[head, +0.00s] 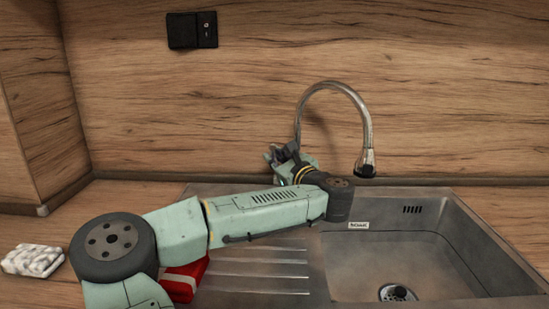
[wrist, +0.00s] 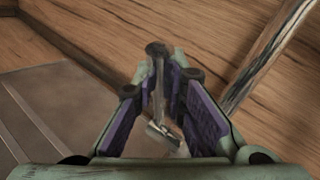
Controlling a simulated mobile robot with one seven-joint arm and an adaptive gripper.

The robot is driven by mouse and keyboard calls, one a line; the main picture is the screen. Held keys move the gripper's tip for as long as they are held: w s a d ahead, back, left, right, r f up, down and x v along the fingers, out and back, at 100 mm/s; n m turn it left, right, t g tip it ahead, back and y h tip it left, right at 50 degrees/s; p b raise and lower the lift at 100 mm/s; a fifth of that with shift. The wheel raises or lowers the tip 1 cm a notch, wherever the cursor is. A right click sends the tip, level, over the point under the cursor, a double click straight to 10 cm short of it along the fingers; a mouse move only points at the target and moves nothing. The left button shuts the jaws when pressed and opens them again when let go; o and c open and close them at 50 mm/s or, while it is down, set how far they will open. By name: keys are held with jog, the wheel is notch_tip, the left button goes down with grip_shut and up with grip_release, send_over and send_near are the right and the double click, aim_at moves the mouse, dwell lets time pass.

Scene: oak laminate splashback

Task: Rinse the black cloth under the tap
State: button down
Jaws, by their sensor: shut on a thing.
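The chrome tap (head: 367,130) arches over the steel sink (head: 440,235), its spout end over the back of the basin. Its pipe also shows in the wrist view (wrist: 262,62). My gripper (head: 284,160) is beside the base of the tap, behind the drainer. In the wrist view its purple-padded fingers (wrist: 160,95) are closed around a slim grey metal part, which looks like the tap lever (wrist: 158,85). The fingers hide much of it. I see no black cloth in either view. No water stream is visible from the spout.
A red object (head: 184,282) lies partly hidden under my arm at the drainer's left. A white-and-grey mottled block (head: 33,260) sits on the counter at left. A black switch (head: 192,30) is on the wooden wall. The basin is empty around its drain (head: 397,292).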

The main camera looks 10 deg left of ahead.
jog(key=shift+f, duration=0.1)
jog(key=b, duration=0.1)
jog(key=f+b, duration=0.1)
jog(key=shift+s+b, duration=0.2)
jog(key=shift+b, duration=0.1)
jog(key=shift+s+d+r+n+t+y+b, duration=0.1)
jog(key=shift+s+r+n+t+y+b, duration=0.25)
jog(key=shift+y+b, duration=0.45)
jog(key=c, duration=1.6)
grip_release()
jog(key=shift+h, duration=0.3)
jog(key=v, duration=1.2)
jog(key=shift+f, duration=0.2)
